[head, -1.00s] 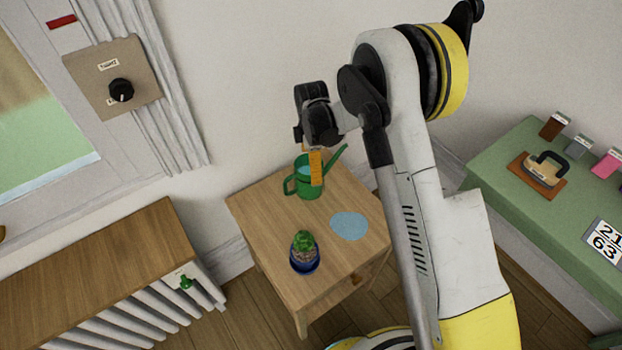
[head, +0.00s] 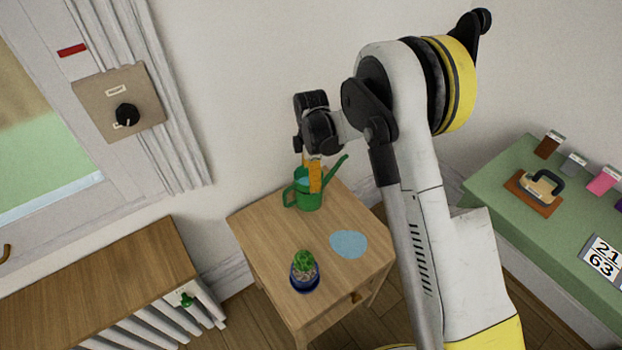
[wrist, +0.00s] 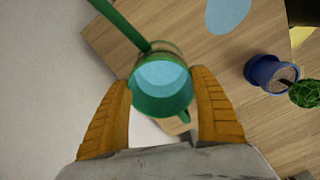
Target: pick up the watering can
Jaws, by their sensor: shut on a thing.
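The green watering can (head: 309,201) is upright over the back corner of the small wooden table (head: 265,235), with its spout pointing up and right and its handle at the left. My gripper (head: 313,178) reaches down from above, and its orange fingers are shut on the can. In the wrist view the can (wrist: 165,104) sits between the two fingers of my gripper (wrist: 162,84), its pale blue inside facing the camera. The can's underside is hidden, so any gap to the tabletop is hard to judge.
A cactus in a blue pot (head: 304,277) and a flat light-blue round patch (head: 348,244) are on the same table. The wall is close behind the can. A wooden-topped radiator (head: 100,275) stands left, and a green bench (head: 510,200) with several items stands right.

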